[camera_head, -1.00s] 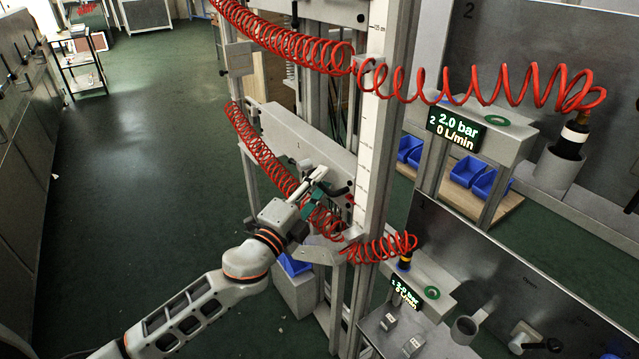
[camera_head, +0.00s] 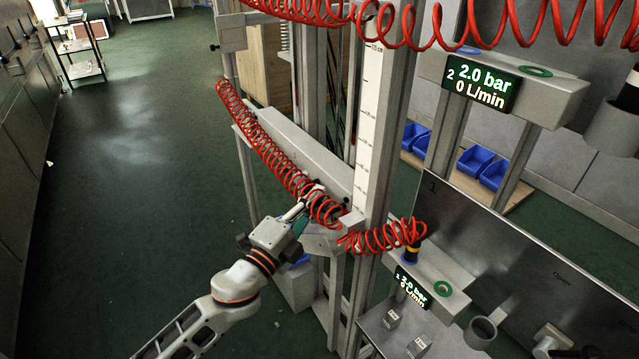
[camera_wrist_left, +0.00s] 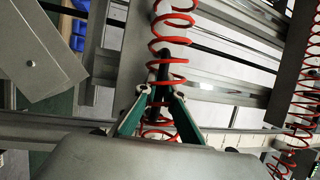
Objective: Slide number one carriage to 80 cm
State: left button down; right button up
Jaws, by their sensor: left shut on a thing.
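My left gripper (camera_head: 307,207) is at the beam's lower right, partly behind the red coiled hose. In the left wrist view its green-sided fingers (camera_wrist_left: 158,90) are shut on a dark bar-like handle (camera_wrist_left: 164,66), with the hose coiling around it. The handle's joint with the carriage is hidden. My right gripper is not in view.
The lower red hose (camera_head: 265,140) droops along the beam to a fitting (camera_head: 411,252) by the 3.0 bar display (camera_head: 411,287). A second display (camera_head: 480,84) reads 2.0 bar. Panel 1 (camera_head: 500,250) stands at right. The green floor (camera_head: 130,200) at left is clear.

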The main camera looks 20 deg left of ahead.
pick_arm(q)
notch_tip(320, 180, down, 2)
jog(key=shift+s, duration=0.1)
jog(key=c, duration=2.1)
grip_release()
jog(key=shift+c, duration=0.2)
jog(key=shift+r, duration=0.3)
jog(key=v, duration=1.2)
